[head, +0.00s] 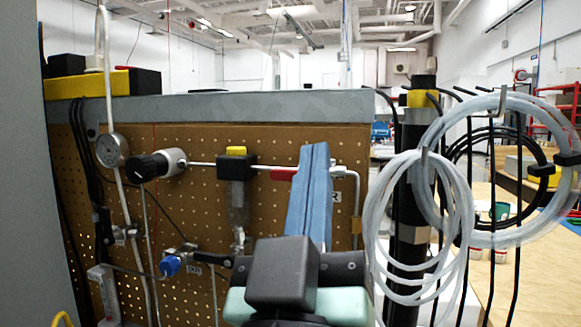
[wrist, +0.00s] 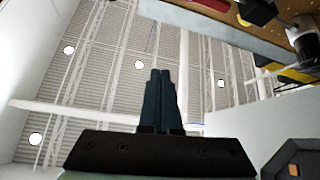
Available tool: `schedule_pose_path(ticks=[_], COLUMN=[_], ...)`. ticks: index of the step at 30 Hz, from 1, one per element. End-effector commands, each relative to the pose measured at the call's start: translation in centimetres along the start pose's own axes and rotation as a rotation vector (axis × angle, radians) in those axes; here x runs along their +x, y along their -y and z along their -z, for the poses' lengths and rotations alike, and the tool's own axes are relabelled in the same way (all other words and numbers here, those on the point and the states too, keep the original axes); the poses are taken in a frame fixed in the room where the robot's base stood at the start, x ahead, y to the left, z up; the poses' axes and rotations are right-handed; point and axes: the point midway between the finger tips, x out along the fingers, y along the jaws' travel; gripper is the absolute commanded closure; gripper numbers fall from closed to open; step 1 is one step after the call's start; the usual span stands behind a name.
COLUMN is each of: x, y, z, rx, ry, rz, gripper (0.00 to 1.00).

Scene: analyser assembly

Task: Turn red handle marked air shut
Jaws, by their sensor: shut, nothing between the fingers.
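The red handle (head: 281,174) lies along the thin horizontal metal pipe on the pegboard, and its right part is hidden behind my fingers. A white label (head: 336,196) right of my fingers shows only a letter like R; the rest is covered. My gripper (head: 314,148) points up in front of the board, its blue fingers shut together and empty. I cannot tell whether they touch the handle in the head view. In the wrist view, my shut fingers (wrist: 160,74) point at the ceiling, and the red handle (wrist: 214,4) is at the top edge, apart from them.
A black knob (head: 146,167), a gauge (head: 111,150), a yellow-topped black fitting (head: 237,165) and a blue knob (head: 169,266) are on the pegboard (head: 70,200) to the left. Coiled clear tubing (head: 420,235) hangs from a black post on the right.

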Motion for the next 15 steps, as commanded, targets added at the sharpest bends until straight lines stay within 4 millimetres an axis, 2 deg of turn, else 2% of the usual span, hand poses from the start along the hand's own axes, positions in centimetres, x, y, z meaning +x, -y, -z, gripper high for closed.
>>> schedule_pose_path(ticks=[1,6,9,15], x=[1.8,3.0,2.8,1.3], y=[0.2,1.0,1.6,3.0], z=[-0.5,-5.0,-7.0,-9.3], rx=[-0.129,-0.617,-0.919,-1.541], ry=[0.072,0.266,0.353,0.445], rz=[-0.006,0.006,0.05,0.202], gripper=[1.0,1.0,1.0,1.0])
